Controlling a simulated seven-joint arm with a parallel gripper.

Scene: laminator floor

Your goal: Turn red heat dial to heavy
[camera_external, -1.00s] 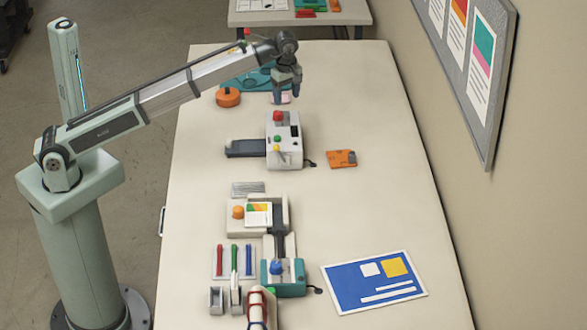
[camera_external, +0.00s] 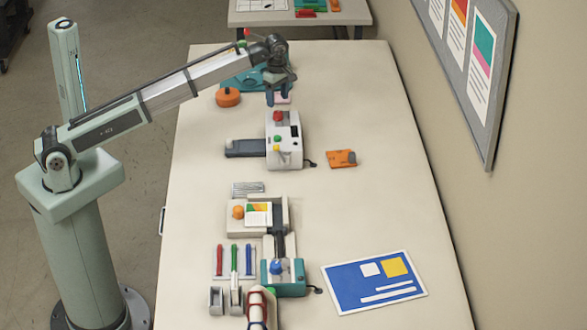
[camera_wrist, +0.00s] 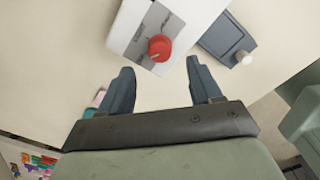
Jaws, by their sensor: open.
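The red heat dial (camera_external: 278,116) sits on top of the white laminator (camera_external: 282,150), at its far end in the outside view. In the wrist view the red dial (camera_wrist: 159,47) is a round knob on a grey marked panel of the white body (camera_wrist: 128,22). The markings are too small to read. My gripper (camera_external: 278,101) is open and empty, just beyond the dial in the outside view. In the wrist view the fingertips (camera_wrist: 159,64) are spread apart, with the dial ahead of the gap and not between them.
A dark tray (camera_external: 245,148) with a pale knob sticks out left of the laminator. An orange round object (camera_external: 228,97) lies left of my gripper, and an orange card (camera_external: 342,159) lies right of the laminator. The table's right side is mostly clear.

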